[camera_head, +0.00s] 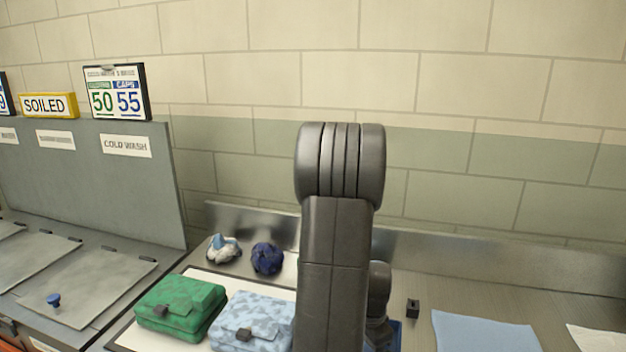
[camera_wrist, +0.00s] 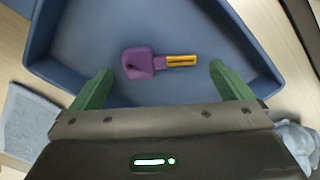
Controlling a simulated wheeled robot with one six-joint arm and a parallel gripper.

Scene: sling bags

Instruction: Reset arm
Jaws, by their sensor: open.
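My gripper (camera_wrist: 155,90) shows in the wrist view with its two green fingers wide apart and nothing between them. It is over a blue tray (camera_wrist: 85,45). A purple object with a yellow strip (camera_wrist: 140,62) lies on the tray floor, just beyond the fingertips and apart from them. In the head view my arm rises through the middle and hides most of the blue tray (camera_head: 397,335); my gripper is not visible there.
A green bag (camera_head: 180,305) and a light blue patterned bag (camera_head: 252,322) lie left of my arm. A white-and-blue bundle (camera_head: 223,248) and a dark blue bundle (camera_head: 267,258) sit behind them. A blue cloth (camera_head: 485,332) and small black block (camera_head: 412,308) lie right. A wall stands behind.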

